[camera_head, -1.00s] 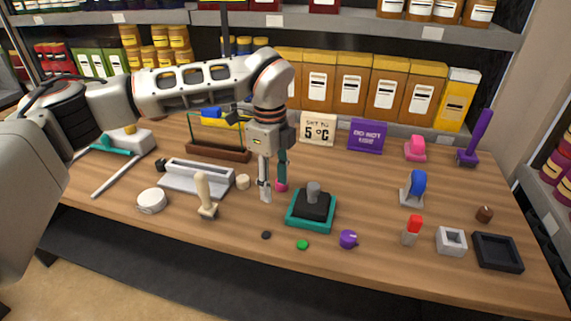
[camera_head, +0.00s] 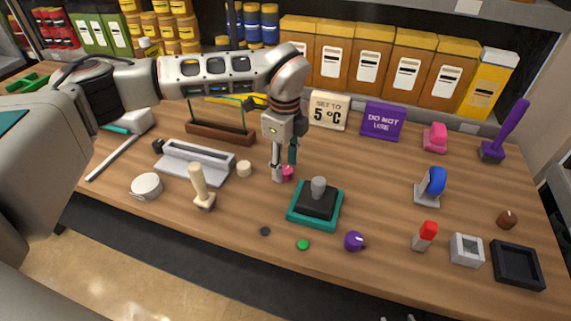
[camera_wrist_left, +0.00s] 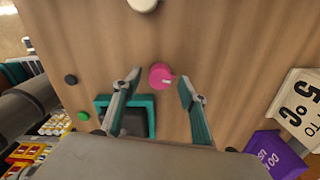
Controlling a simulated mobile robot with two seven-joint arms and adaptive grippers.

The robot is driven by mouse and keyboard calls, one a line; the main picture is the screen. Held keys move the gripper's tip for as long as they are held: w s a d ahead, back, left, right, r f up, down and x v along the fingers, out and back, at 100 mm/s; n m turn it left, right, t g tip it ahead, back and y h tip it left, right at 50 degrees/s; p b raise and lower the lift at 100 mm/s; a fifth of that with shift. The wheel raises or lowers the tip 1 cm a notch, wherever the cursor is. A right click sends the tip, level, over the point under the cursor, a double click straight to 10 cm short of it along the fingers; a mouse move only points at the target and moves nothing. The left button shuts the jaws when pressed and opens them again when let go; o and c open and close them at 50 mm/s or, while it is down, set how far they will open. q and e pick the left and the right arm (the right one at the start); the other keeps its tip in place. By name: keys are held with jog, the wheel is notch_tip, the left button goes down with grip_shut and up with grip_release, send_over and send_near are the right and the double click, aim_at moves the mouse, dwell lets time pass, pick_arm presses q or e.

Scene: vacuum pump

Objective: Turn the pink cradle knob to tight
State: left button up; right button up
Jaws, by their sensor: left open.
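The pink knob (camera_head: 288,174) is a small round piece on the table, partly hidden behind a finger of my left gripper (camera_head: 284,171) in the head view. In the left wrist view the knob (camera_wrist_left: 161,76) shows whole, with a small pale mark on its right side. My left gripper (camera_wrist_left: 160,90) is open and points down, one finger on either side of the knob. A gap shows between the knob and each finger in the wrist view. Small grey tips at the bottom edge of the head view may be my right gripper; its state does not show.
A teal-and-black base with a grey post (camera_head: 317,200) stands close in front of the knob. A beige round piece (camera_head: 244,169) and a grey tray-like block (camera_head: 196,160) lie left. Signs (camera_head: 329,110) stand behind. A purple knob (camera_head: 354,241) lies front right.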

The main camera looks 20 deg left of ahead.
pick_arm(q)
jog(key=shift+f, duration=0.55)
jog(key=shift+c, duration=0.2)
jog(key=c, duration=1)
jog(key=shift+c, duration=0.2)
